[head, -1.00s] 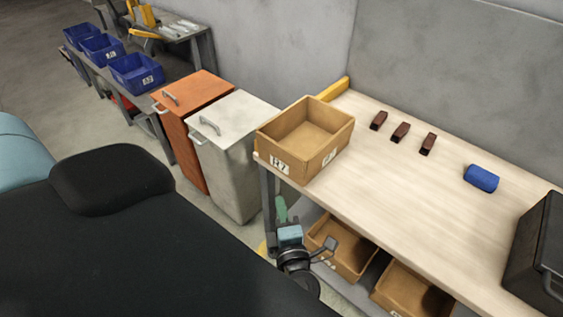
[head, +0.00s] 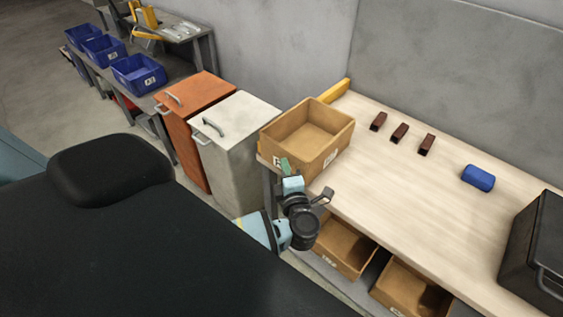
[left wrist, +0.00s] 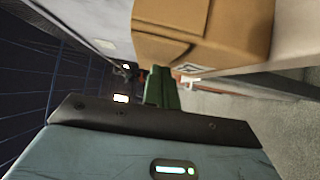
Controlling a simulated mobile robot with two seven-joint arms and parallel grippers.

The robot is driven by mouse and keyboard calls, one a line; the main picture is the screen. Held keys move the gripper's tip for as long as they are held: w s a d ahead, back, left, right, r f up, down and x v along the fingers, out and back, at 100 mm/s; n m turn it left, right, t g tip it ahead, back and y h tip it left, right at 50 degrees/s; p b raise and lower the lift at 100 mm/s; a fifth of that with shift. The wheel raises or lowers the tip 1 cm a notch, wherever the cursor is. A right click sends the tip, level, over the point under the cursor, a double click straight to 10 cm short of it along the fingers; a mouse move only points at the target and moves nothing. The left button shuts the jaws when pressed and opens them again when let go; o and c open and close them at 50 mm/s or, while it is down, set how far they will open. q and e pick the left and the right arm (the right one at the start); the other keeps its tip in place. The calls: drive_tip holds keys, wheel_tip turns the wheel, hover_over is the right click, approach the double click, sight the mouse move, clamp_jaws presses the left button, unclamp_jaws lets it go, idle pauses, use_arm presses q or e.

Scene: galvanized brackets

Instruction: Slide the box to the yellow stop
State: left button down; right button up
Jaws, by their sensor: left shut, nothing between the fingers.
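The box (head: 318,152) is an open, empty tan bin with white labels, upright at the left end of the pale bench top. The yellow stop (head: 334,91) is a bar along the bench's left edge, behind the box and partly hidden by it. My left gripper (head: 285,164) has green fingers, shut and empty, just in front of the box's near face, overlapping its label. I cannot tell whether they touch. In the left wrist view the green fingers (left wrist: 164,90) point toward the box (left wrist: 205,30), which lies close beyond them. My right gripper is not in view.
White (head: 240,110) and orange (head: 195,95) cabinets stand left of the bench.

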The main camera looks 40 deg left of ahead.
sight(293, 163)
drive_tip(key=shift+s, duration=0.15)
use_arm(q)
drive_tip(key=w+b, duration=0.1)
drive_tip(key=w, duration=0.2)
drive_tip(key=shift+f, duration=0.15)
drive_tip(key=shift+w+a, duration=0.1)
drive_tip(key=shift+w, duration=0.15)
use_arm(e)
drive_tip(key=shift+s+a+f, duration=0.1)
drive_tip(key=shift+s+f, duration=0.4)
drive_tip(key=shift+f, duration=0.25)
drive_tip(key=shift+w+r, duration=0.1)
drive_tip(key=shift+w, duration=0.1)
